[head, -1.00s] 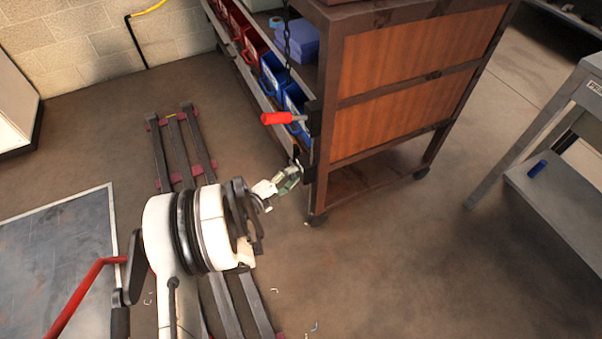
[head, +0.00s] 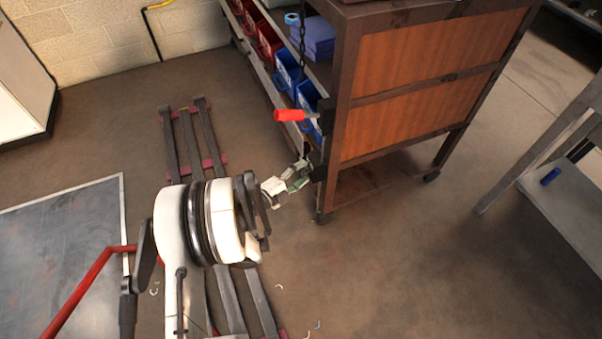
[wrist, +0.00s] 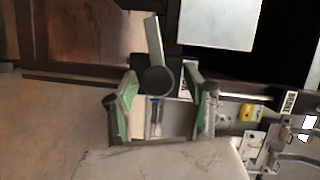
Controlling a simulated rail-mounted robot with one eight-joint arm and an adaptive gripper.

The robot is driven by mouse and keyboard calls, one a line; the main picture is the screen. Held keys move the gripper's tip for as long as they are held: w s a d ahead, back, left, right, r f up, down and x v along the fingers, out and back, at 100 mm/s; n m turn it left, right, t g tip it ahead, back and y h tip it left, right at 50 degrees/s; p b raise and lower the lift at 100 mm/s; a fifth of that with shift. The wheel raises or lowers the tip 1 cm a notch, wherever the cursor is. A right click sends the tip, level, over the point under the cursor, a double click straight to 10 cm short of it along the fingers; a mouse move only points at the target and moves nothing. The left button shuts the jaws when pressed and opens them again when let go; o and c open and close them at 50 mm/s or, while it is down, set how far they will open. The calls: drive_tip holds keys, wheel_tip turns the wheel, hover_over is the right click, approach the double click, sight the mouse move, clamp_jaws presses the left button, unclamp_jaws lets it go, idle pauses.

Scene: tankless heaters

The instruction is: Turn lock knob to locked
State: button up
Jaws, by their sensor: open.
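A dark round knob (wrist: 158,80) with a flat grey bar rising from it shows in the wrist view, and it looks like the lock knob. My gripper (wrist: 160,86) is open, with one green-padded finger on each side of the knob in that view. I cannot tell whether either finger touches it. In the head view my gripper (head: 298,178) is at the near corner post of the brown cart (head: 425,85), below a red-handled lever (head: 290,115). The knob cannot be made out there.
Blue bins (head: 286,76) and red bins (head: 268,42) line the cart's left side. A grey bench (head: 575,205) stands at the right. A dark framed panel (head: 60,250) lies at the lower left. The floor right of my gripper is mostly clear.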

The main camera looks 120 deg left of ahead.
sight(301, 170)
drive_tip(key=shift+r, duration=0.55)
drive_tip(key=o, duration=0.8)
wheel_tip(301, 170, up, 6)
drive_tip(key=shift+r, duration=0.15)
wheel_tip(301, 170, up, 2)
drive_tip(key=shift+s+r, duration=0.15)
drive_tip(key=shift+r, duration=0.05)
drive_tip(key=c, duration=0.8)
drive_tip(key=shift+s, duration=0.15)
drive_tip(key=shift+r, duration=0.2)
drive_tip(key=shift+w, duration=0.35)
